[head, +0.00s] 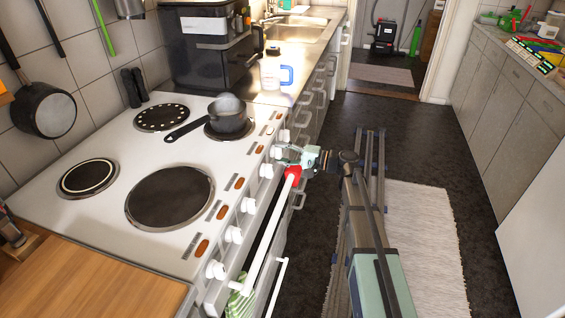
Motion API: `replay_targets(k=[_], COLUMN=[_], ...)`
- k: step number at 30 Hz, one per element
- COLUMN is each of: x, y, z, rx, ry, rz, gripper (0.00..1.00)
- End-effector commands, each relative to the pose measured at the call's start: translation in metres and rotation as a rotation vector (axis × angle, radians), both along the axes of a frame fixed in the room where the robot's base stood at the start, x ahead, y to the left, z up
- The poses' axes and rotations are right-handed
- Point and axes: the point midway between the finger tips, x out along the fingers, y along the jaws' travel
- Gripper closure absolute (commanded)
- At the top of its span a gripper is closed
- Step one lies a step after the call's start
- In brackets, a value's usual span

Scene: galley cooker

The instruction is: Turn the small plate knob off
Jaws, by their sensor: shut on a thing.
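The white cooker (110,225) has a row of white knobs along its front edge. My gripper (284,154) reaches in from the right to the far part of this row. Its fingers are shut on a white knob (277,151), second from the far end; the fingers partly hide it. Another knob (284,136) lies just beyond, and one more (266,170) just nearer. Which plate the held knob serves, and its dial setting, are too small to tell. A small plate (161,118) is bare at the back; a dark saucepan (229,119) stands on another.
A white oven rail (268,232) with a red piece (292,172) at its far end runs below the knobs, close to my gripper. A striped towel (240,303) hangs low. The saucepan's handle points left, away from the knobs. The floor (420,140) beyond my arm is clear.

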Motion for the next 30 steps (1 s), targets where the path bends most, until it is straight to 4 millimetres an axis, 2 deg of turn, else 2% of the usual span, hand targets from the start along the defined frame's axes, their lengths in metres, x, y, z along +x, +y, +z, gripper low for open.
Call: replay_targets(k=[9, 23, 24, 25, 30], x=[-0.0001, 0.0001, 0.0001, 0.0001, 0.0001], y=[0.0005, 0.0005, 0.0005, 0.0005, 0.0003], z=[-0.0009, 0.0004, 0.0004, 0.0004, 0.0002], rx=[-0.023, -0.025, -0.025, -0.025, -0.025], ry=[-0.100, -0.113, -0.113, -0.113, -0.112], rz=[0.001, 0.001, 0.001, 0.001, 0.000], gripper=[0.83, 0.83, 0.34, 0.23, 0.23])
